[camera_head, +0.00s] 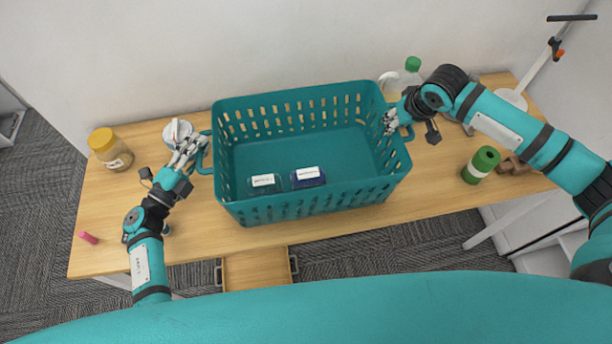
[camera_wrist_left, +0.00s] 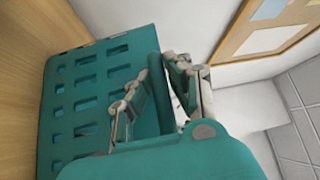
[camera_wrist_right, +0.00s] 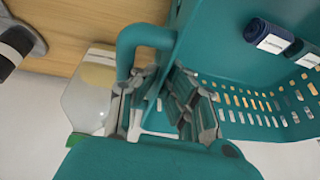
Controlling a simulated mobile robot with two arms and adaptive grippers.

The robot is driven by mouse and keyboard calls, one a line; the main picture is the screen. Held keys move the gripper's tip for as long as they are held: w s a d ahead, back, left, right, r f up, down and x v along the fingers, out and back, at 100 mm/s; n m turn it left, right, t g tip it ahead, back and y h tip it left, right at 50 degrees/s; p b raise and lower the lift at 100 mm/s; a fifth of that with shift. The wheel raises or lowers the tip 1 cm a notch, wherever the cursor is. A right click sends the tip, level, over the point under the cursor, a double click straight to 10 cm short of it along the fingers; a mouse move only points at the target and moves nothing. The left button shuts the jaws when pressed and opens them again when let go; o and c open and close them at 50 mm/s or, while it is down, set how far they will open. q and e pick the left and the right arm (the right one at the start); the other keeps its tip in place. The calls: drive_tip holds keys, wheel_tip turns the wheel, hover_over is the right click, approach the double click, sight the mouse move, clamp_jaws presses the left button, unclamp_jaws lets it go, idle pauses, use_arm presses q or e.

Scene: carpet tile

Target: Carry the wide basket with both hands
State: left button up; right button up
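The wide basket (camera_head: 310,215) is teal with slotted walls. It stands upright on the table and holds two small dark items with white labels. My left gripper (camera_head: 188,150) is at the basket's left handle (camera_head: 203,160). In the left wrist view, a teal strip shows between its fingers (camera_wrist_left: 158,75), beside the slotted wall (camera_wrist_left: 85,95). My right gripper (camera_head: 391,120) is at the right handle, which shows in the right wrist view (camera_wrist_right: 140,40).
On the wooden table (camera_head: 110,215), a yellow-lidded jar (camera_head: 110,150) and a pink item (camera_head: 88,238) are at left. A green can (camera_head: 481,165) and a brown object (camera_head: 513,166) are at right. A green-capped bottle (camera_head: 412,72) stands behind my right gripper. The wall is close behind.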

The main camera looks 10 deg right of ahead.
use_arm(q)
drive_tip(key=o, duration=0.4)
drive_tip(key=shift+s+r, duration=0.1)
drive_tip(key=shift+c, duration=0.2)
use_arm(e)
drive_tip(key=o, duration=0.4)
drive_tip(key=shift+s+r, duration=0.1)
drive_tip(key=shift+r, duration=0.1)
use_arm(q)
drive_tip(key=o, duration=0.8)
drive_tip(key=v, duration=1.2)
use_arm(e)
drive_tip(key=o, duration=0.8)
drive_tip(key=a+v, duration=0.1)
drive_tip(key=v, duration=1)
drive_tip(key=shift+s+d+r, duration=0.2)
drive_tip(key=shift+d+r, duration=0.2)
drive_tip(key=shift+d, duration=0.1)
